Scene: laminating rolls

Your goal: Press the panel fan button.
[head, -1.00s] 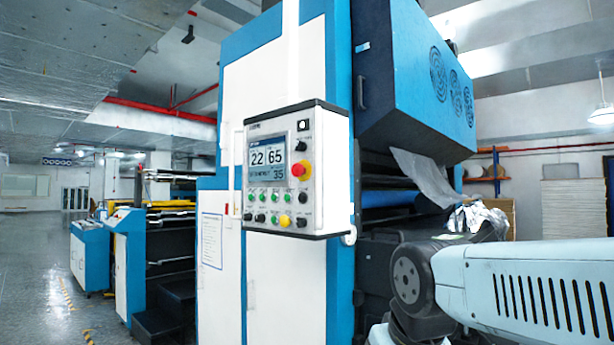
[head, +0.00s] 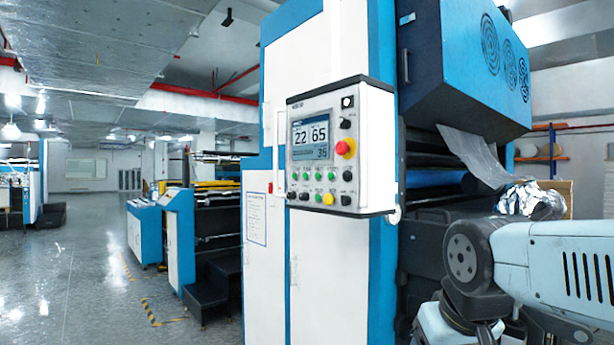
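The control panel (head: 365,150) is a white box with a grey face, mounted on the front of the blue and white machine. Its screen (head: 311,137) reads 22, 65 and 35. A red knob (head: 345,148) on a yellow base sits right of the screen. Below the screen are rows of small buttons: several green ones, black ones and one yellow button (head: 328,199). The labels are too small to read, so I cannot tell which button is the fan button. My gripper is not in view; only part of my arm shows at the lower right, apart from the panel.
The tall machine (head: 340,270) fills the middle. Crumpled foil (head: 527,199) lies at the right behind my arm. Dark steps (head: 212,288) and a lower blue and white unit (head: 180,240) stand left of the machine. The grey floor (head: 75,280) at the left is open.

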